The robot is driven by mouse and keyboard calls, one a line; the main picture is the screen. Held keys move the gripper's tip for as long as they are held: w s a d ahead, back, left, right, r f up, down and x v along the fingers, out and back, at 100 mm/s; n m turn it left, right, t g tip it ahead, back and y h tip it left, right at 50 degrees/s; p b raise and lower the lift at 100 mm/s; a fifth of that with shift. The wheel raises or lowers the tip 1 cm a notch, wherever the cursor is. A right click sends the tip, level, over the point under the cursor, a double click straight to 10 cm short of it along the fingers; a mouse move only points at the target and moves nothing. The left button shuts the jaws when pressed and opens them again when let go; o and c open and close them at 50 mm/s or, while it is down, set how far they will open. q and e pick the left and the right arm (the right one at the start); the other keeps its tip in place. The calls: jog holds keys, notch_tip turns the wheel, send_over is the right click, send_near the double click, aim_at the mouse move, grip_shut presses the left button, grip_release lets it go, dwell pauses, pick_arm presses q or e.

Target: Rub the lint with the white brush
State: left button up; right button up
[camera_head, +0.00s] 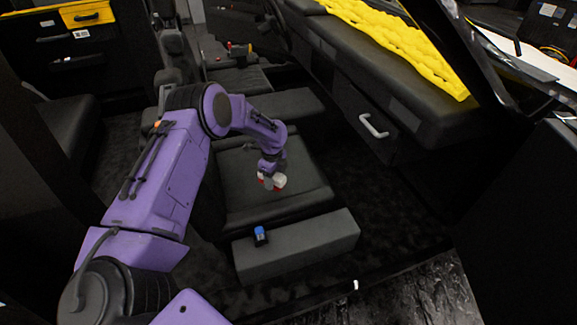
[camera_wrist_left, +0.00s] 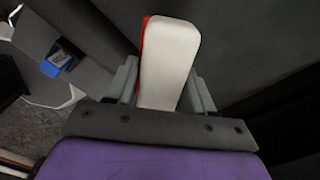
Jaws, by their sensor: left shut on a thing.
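My left gripper (camera_head: 268,173) is shut on the white brush (camera_head: 279,181), which has a red part along one side. It is above the black seat cushion (camera_head: 290,207); I cannot tell whether the brush touches the cushion. In the left wrist view the white brush (camera_wrist_left: 172,52) stands between the two grey fingers of the left gripper (camera_wrist_left: 163,88). I cannot make out any lint on the dark seat. My right gripper is not in view.
A small blue-and-black object (camera_head: 260,235) sits on the grey box-shaped ledge (camera_head: 310,245) in front of the seat. A dashboard with a yellow quilted cover (camera_head: 395,40) and a grey handle (camera_head: 373,126) stands at the right. A small white piece (camera_head: 355,285) lies near the sill.

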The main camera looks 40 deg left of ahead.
pick_arm(q)
jog(key=shift+r+p, duration=0.6)
jog(key=shift+r, duration=0.5)
jog(key=shift+d, duration=0.15)
